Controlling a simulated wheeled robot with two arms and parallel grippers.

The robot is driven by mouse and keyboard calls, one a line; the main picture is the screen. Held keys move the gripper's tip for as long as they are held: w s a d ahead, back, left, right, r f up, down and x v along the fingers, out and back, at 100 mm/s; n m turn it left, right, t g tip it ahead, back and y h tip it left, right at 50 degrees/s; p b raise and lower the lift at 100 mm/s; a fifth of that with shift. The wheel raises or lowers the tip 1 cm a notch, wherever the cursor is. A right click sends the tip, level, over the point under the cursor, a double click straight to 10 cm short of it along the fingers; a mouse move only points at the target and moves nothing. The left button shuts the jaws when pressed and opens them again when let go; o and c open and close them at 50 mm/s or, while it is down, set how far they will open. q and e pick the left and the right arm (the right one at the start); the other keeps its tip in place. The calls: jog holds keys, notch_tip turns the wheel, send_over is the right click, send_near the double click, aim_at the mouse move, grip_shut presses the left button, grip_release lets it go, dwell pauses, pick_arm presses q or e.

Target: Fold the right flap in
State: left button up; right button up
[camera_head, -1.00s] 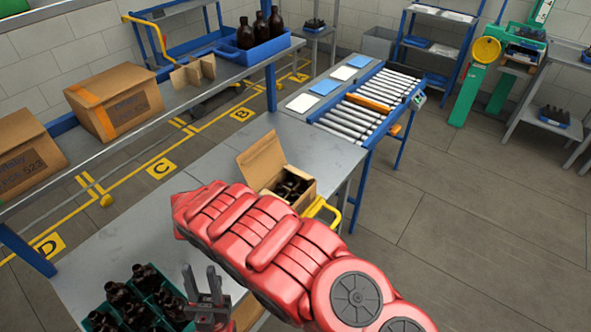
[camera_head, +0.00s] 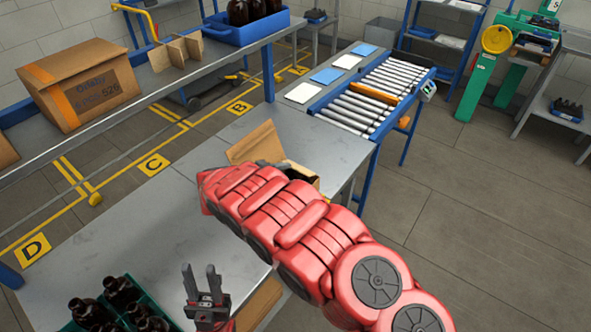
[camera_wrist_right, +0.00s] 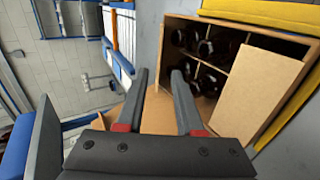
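The open cardboard box (camera_head: 305,173) stands on the grey table, mostly hidden behind my right arm in the head view. One flap (camera_head: 256,145) stands up at its far left side. In the right wrist view the box (camera_wrist_right: 296,38) holds dark bottles (camera_wrist_right: 205,48) between dividers. One flap (camera_wrist_right: 262,85) lies over part of the opening; another cardboard piece (camera_wrist_right: 160,112) shows behind my fingers. My right gripper (camera_wrist_right: 160,74) is open beside the box opening, its fingers apart; contact is unclear. My left gripper (camera_head: 202,270) is open and empty at the front, away from the box.
A green crate of dark bottles (camera_head: 155,300) is at the lower left. A raised shelf holds a closed carton (camera_head: 80,85), a cardboard divider (camera_head: 178,52) and a blue bottle tray (camera_head: 245,32). A roller conveyor (camera_head: 365,100) lies beyond. The table's middle left is clear.

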aim_at(296, 169)
jog(key=shift+x, duration=3.65)
jog(key=shift+d, duration=0.1)
jog(key=shift+c, duration=0.3)
jog(key=shift+r, duration=0.1)
grip_shut()
